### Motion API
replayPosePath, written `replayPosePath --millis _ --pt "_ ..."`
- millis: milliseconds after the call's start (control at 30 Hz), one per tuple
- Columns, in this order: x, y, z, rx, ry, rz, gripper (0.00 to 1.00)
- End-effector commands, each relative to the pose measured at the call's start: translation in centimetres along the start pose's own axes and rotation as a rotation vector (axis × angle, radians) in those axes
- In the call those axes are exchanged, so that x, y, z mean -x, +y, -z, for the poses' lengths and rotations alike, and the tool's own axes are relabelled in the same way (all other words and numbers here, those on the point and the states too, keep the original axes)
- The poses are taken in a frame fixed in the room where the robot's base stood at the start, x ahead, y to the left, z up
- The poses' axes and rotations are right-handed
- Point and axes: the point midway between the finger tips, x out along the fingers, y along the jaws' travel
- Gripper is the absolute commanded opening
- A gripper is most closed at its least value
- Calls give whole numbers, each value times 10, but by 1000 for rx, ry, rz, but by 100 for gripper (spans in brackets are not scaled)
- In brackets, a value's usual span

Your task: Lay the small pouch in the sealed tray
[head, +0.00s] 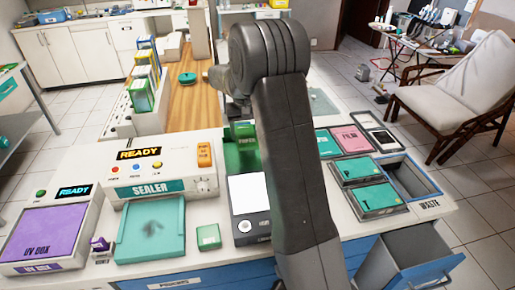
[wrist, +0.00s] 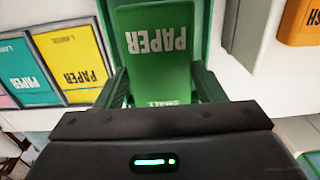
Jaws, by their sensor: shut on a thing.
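In the wrist view, my gripper (wrist: 161,78) is shut on a green pouch (wrist: 158,60) marked PAPER, with a second, partly covered word below. The fingers lie at its left and right sides. A darker green holder surrounds it closely; I cannot tell whether the pouch is clear of it. In the head view, my arm hides the gripper, and a green PAPER item (head: 240,152) shows left of the arm. A teal tray (head: 150,230) lies in front of the sealer. No sealed label is readable, so I cannot tell which tray is the sealed one.
The sealer (head: 160,170) and purple UV box (head: 48,234) stand at left. A small green box (head: 208,237) and a white-screened device (head: 249,205) are in front.

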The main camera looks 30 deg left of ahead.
Motion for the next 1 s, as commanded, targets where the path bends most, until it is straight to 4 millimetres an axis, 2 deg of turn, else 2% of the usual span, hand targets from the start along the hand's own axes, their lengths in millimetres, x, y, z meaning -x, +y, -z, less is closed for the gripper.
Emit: replayPosePath --millis 300,567,733,1000 --pt "-53 0 -1 0 -3 0 39" --pt "-76 0 0 0 0 0 39" --pt "-100 0 0 0 -1 0 39" --pt "-105 0 0 0 2 0 39"
